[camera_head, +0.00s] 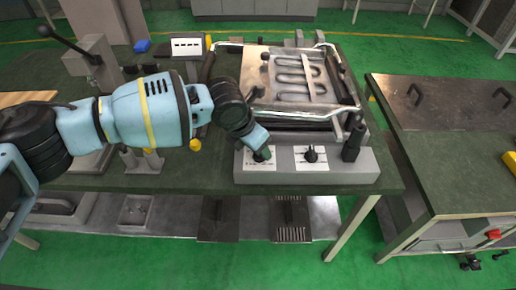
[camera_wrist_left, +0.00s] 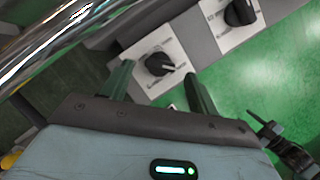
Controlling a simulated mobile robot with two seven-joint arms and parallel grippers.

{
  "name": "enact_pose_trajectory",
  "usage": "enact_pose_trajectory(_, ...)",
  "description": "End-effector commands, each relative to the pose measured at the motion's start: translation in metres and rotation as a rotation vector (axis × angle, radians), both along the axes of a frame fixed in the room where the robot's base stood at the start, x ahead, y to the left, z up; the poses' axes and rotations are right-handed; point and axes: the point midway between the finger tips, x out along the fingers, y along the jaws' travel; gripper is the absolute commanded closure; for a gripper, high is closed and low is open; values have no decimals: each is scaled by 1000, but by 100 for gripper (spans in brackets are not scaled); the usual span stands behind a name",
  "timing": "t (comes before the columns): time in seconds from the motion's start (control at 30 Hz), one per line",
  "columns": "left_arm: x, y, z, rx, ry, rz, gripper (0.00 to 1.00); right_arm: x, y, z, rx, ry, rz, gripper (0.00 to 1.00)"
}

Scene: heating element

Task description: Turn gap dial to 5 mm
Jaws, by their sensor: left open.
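Two black dials on white label plates sit on the front of a grey control panel. The left dial (camera_head: 264,154) is mostly hidden by my left gripper (camera_head: 257,147) in the head view. In the left wrist view this dial (camera_wrist_left: 159,64) shows between the tips of my open left gripper (camera_wrist_left: 157,70), with a pale pointer mark. I cannot tell whether the fingers touch it. The right dial (camera_head: 311,154) is clear of the gripper and also shows in the left wrist view (camera_wrist_left: 240,12). The label print is too small to tell which is the gap dial.
A heating element (camera_head: 303,75) lies in the metal frame behind the panel (camera_head: 350,178). A dark upright handle (camera_head: 354,138) stands right of the dials. Metal rails (camera_wrist_left: 60,38) pass close to the gripper. A second table (camera_head: 440,120) stands to the right.

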Motion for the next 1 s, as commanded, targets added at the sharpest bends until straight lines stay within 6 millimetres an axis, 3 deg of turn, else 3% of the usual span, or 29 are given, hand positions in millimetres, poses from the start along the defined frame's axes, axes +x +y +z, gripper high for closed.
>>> enact_pose_trajectory(0.2, 6, -7, -22, 0, 1, 0, 40, -2, 0, -2, -1, 5, 0, 64)
enact_pose_trajectory(0.57, 8, -8, -27, 0, 0, 0, 40, -2, 0, -3, -1, 5, 0, 64)
enact_pose_trajectory(0.9, 8, -8, -27, 0, 0, 1, 83, -2, 0, -2, -1, 5, 0, 64)
enact_pose_trajectory(1.0, 8, -8, -26, -1, 1, 2, 85, -1, 0, -2, -1, 4, 0, 64)
